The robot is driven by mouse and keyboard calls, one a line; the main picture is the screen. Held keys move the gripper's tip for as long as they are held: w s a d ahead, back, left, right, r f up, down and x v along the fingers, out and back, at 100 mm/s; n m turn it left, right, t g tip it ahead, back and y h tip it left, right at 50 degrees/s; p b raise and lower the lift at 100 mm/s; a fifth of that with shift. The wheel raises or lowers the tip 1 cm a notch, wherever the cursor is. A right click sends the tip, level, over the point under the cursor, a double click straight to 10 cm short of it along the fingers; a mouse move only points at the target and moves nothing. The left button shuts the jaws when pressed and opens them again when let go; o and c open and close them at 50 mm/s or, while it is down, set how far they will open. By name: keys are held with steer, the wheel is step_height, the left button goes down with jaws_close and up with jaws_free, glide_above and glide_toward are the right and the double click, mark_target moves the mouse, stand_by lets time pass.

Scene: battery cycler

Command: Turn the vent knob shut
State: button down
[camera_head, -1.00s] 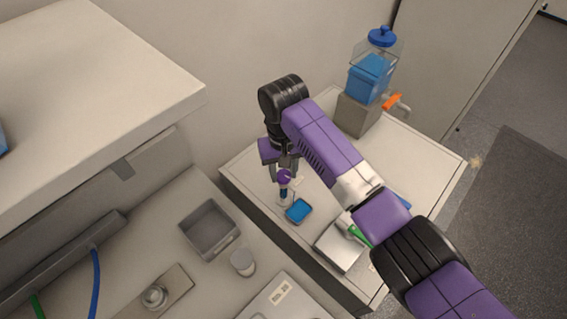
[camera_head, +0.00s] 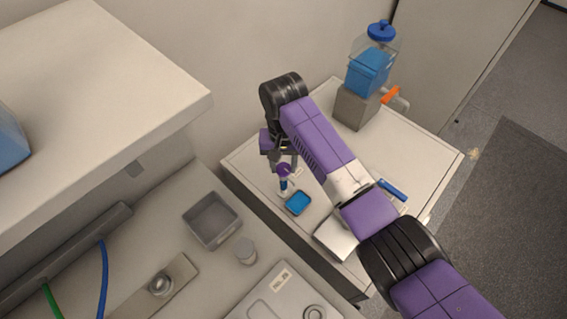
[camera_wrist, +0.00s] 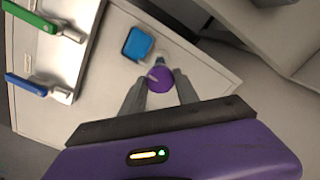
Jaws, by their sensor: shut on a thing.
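The purple round vent knob (camera_wrist: 160,82) sits between the two grey fingers of my gripper (camera_wrist: 160,74) in the wrist view. A pale mark shows on its left side. In the head view the knob (camera_head: 283,170) tops a short upright fitting with a blue band, on the white side table. My gripper (camera_head: 281,158) points down from above and is shut on the knob. The fingers hide part of the knob's sides, and I cannot tell its exact turn angle.
A blue-topped tray (camera_head: 298,203) lies close beside the knob. A metal block with green (camera_wrist: 30,17) and blue (camera_wrist: 27,85) handles is nearby. A blue-filled tank (camera_head: 369,75) with an orange-handled tap stands at the table's back.

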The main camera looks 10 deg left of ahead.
mark_target(283, 168)
steer(key=c, duration=0.9)
jaws_free()
steer(key=shift+r, duration=0.15)
step_height(283, 168, up, 8)
steer(key=shift+f+b, duration=0.2)
steer(key=shift+b, duration=0.6)
